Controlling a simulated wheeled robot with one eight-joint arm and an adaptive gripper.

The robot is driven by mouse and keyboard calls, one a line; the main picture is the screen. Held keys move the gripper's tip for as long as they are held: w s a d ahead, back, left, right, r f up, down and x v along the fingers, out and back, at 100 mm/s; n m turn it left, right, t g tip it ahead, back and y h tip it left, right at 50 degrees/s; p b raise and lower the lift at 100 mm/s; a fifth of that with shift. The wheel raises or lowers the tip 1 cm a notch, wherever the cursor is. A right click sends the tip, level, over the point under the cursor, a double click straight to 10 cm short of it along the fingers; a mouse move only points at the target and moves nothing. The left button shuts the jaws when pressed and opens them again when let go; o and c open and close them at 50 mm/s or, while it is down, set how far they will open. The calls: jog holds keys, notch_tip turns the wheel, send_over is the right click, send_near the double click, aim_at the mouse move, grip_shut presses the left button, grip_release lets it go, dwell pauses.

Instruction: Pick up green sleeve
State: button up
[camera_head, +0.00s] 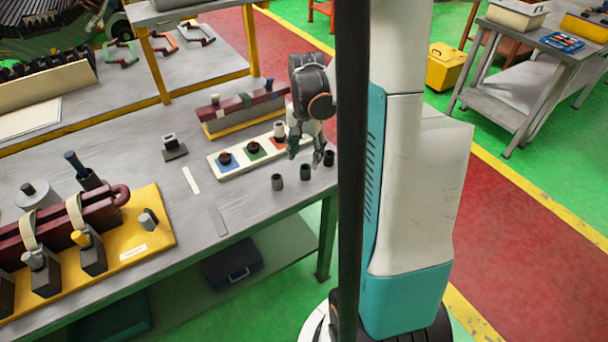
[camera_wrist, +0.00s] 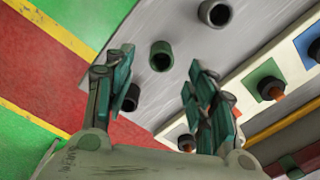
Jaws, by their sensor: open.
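The green sleeve (camera_head: 305,172) is a short dark green hollow cylinder upright near the table's edge, the middle one of three in a row. It also shows in the wrist view (camera_wrist: 161,56), with its open end facing the camera. My gripper (camera_head: 306,148) is above the row. In the wrist view my gripper (camera_wrist: 161,63) is open, its two fingers apart to the left and right of the green sleeve in the picture. Nothing is held. The height left between fingertips and sleeve is hard to tell.
A grey sleeve (camera_head: 277,182) and a black sleeve (camera_head: 328,158) flank the green one. A white strip (camera_head: 218,163) with blue, green and orange squares holding pegs lies behind. A yellow fixture board (camera_head: 160,228) stands left. The table's near edge is close to the sleeves.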

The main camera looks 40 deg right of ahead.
aim_at(306, 168)
jog(key=shift+w+d+f+b, duration=0.1)
jog(key=shift+f+b, duration=0.65)
jog(key=shift+f, duration=0.95)
jog(key=shift+w+f+b, duration=0.1)
jog(key=shift+f+b, duration=0.6)
jog(key=shift+f, duration=1)
jog(key=shift+s, duration=0.1)
jog(key=shift+c, duration=0.5)
jog(key=c, duration=0.8)
